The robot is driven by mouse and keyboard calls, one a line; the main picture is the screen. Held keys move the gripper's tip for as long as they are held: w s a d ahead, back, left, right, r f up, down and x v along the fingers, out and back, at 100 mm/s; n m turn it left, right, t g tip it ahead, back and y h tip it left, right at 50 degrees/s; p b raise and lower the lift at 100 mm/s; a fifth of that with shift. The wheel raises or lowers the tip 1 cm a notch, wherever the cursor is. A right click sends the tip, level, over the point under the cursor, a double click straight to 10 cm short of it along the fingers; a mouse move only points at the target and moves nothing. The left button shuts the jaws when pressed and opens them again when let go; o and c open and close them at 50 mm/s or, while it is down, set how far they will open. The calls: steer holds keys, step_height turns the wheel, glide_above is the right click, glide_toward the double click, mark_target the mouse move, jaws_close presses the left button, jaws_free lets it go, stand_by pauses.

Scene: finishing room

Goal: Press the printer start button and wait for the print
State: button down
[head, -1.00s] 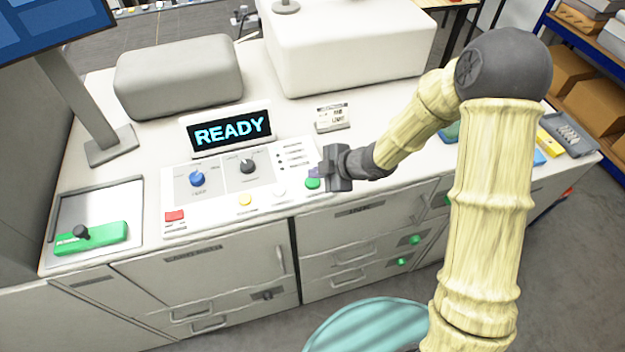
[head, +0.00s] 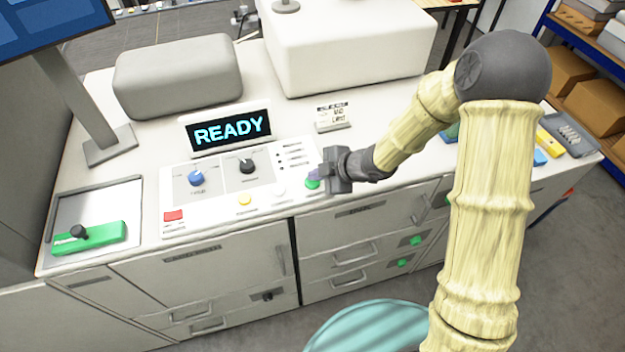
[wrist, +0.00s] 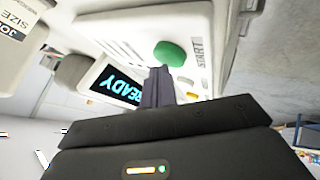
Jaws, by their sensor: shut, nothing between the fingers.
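The green start button (head: 312,183) sits at the right end of the white control panel (head: 215,222). In the wrist view the green button (wrist: 171,53) shows beside the printed word START. My gripper (head: 318,175) is shut and empty, with its fingers right at the button. In the wrist view the shut fingertips (wrist: 158,75) lie just below the button; I cannot tell whether they touch it. The display (head: 229,130) reads READY in cyan letters, and it also shows in the wrist view (wrist: 121,87).
The panel also carries a red button (head: 173,216), a yellow button (head: 245,199), a white button (head: 279,192), a blue knob (head: 196,179) and a black knob (head: 247,166). A small printed card (head: 332,116) stands behind my gripper.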

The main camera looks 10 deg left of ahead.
mark_target(317, 182)
steer(key=shift+f, duration=0.3)
steer(key=shift+r, duration=0.15)
stand_by(0.5)
steer(key=shift+r+p, duration=0.5)
steer(key=shift+r, duration=0.15)
step_height(317, 182, up, 5)
steer(key=p, duration=0.4)
steer(key=shift+p, duration=0.4)
steer(key=shift+w, duration=0.1)
stand_by(0.3)
steer(key=shift+w+d, duration=0.1)
steer(key=shift+d, duration=0.05)
